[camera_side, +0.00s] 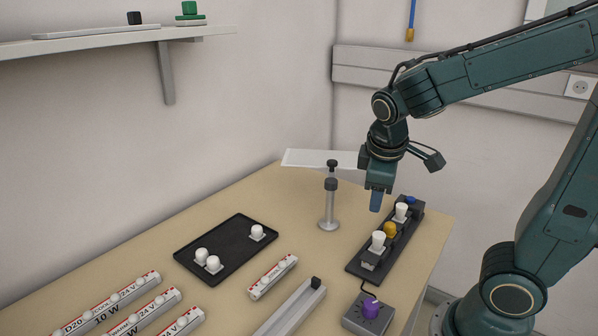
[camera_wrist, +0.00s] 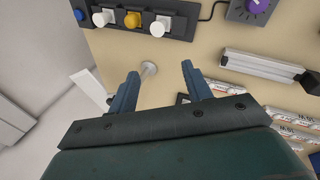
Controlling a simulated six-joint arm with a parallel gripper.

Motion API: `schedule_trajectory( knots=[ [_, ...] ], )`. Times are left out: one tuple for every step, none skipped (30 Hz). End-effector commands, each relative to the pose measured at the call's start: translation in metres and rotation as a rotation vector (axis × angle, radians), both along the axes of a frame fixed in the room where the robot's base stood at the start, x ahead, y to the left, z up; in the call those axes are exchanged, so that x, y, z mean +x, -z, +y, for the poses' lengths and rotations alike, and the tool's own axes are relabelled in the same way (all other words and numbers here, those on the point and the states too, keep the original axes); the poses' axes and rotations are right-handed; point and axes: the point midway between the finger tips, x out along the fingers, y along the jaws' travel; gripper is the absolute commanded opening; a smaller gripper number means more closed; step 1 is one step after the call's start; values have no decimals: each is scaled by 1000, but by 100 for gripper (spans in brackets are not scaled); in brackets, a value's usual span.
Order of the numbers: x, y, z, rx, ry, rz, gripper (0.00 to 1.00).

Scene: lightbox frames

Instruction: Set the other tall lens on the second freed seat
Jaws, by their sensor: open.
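A black strip (camera_side: 357,266) on the right of the table carries a row of pieces. From far to near in the side view these are a blue piece (camera_side: 410,200), a white tall lens (camera_side: 401,212), a yellow piece (camera_side: 390,229) and another white tall lens (camera_side: 378,241). In the wrist view the same strip (camera_wrist: 185,24) is at the top left, with white lenses (camera_wrist: 103,18) and (camera_wrist: 160,26) around the yellow one (camera_wrist: 132,19). My gripper (camera_side: 377,205) points down above the table, beside the strip's far end. It is open and empty in the wrist view (camera_wrist: 158,80).
A black tray (camera_side: 232,246) holds three white pieces on square bases. A grey stand (camera_side: 329,205) rises left of my gripper. A purple-knobbed box (camera_side: 369,313), a metal rail (camera_side: 290,308) and labelled bars (camera_side: 272,277) lie nearer.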

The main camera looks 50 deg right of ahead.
Motion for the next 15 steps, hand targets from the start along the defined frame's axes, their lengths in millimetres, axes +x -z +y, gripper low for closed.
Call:
schedule_trajectory(
  knots=[
    [-6, -7, 5, 31, 19, -40, 49],
    [-8, -9, 8, 49, 31, -60, 49],
    [-12, -13, 13, 73, 45, -88, 49],
    [-15, -17, 16, 92, 55, -109, 49],
    [-18, -19, 20, 110, 67, -129, 49],
    [-22, -23, 24, 134, 80, -153, 49],
    [-26, -26, 28, 153, 90, -171, 49],
    [-29, -28, 31, 172, 100, -189, 49],
    [-33, -32, 36, 196, 113, -214, 49],
    [-37, -34, 39, 214, 123, -231, 49],
    [-41, -37, 42, 232, 131, -248, 49],
    [-45, -40, 47, 256, 142, -268, 49],
    [-49, -42, 50, 273, 151, -284, 49],
    [-52, -44, 53, 289, 158, -298, 49],
    [-57, -46, 57, 310, 166, -315, 49]
  ],
)
